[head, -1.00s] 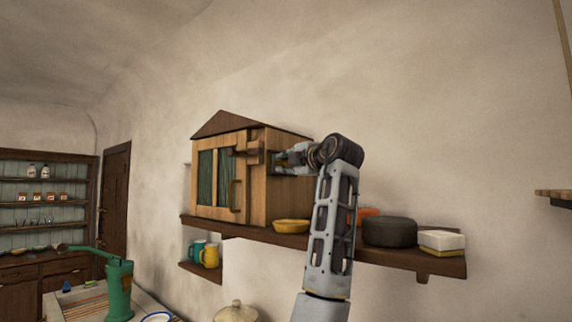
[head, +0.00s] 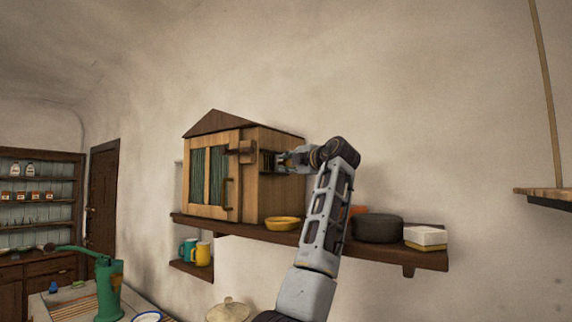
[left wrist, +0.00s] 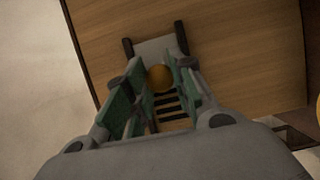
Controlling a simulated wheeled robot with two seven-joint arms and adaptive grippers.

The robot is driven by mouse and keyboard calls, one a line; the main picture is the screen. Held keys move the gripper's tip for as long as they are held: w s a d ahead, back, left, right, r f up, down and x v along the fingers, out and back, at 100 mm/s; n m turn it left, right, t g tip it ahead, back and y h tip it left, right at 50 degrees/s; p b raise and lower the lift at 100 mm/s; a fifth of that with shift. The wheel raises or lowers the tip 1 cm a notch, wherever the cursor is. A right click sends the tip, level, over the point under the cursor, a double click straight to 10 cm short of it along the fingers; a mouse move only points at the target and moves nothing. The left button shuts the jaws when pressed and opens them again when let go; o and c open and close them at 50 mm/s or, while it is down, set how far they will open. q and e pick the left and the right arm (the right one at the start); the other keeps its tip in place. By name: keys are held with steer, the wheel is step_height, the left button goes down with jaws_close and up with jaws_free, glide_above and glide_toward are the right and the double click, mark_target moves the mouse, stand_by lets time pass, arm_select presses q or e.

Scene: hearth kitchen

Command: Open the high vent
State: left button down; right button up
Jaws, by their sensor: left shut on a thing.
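A small wooden cabinet (head: 250,190) with a peaked roof stands on the wall shelf. The vent is on its right side wall, and its dark slots (head: 267,162) show just left of my left gripper (head: 281,160). In the left wrist view, a round brass-coloured knob (left wrist: 161,78) sits between the green-padded fingers of my left gripper (left wrist: 158,88), which is shut on it. A grey plate (left wrist: 160,47) lies behind the knob. Several dark slots (left wrist: 172,106) show beside the knob, between the fingers. My right gripper is out of view.
The shelf (head: 400,257) also holds a yellow bowl (head: 283,223), a dark round pot (head: 377,228) and a white-topped block (head: 426,236) near my left arm. A small ledge below holds mugs (head: 203,254). Another shelf (head: 545,192) juts in at right. The wall above is clear.

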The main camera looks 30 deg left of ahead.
arm_select(q)
steer(key=shift+w, duration=0.1)
stand_by(0.3)
steer(key=c, duration=1.5)
jaws_free()
steer(key=o, duration=0.3)
steer(key=shift+w+d, duration=0.1)
steer(key=shift+w, duration=0.15)
steer(key=shift+s, duration=0.15)
steer(key=shift+v, duration=5.95)
steer(key=shift+f, duration=0.1)
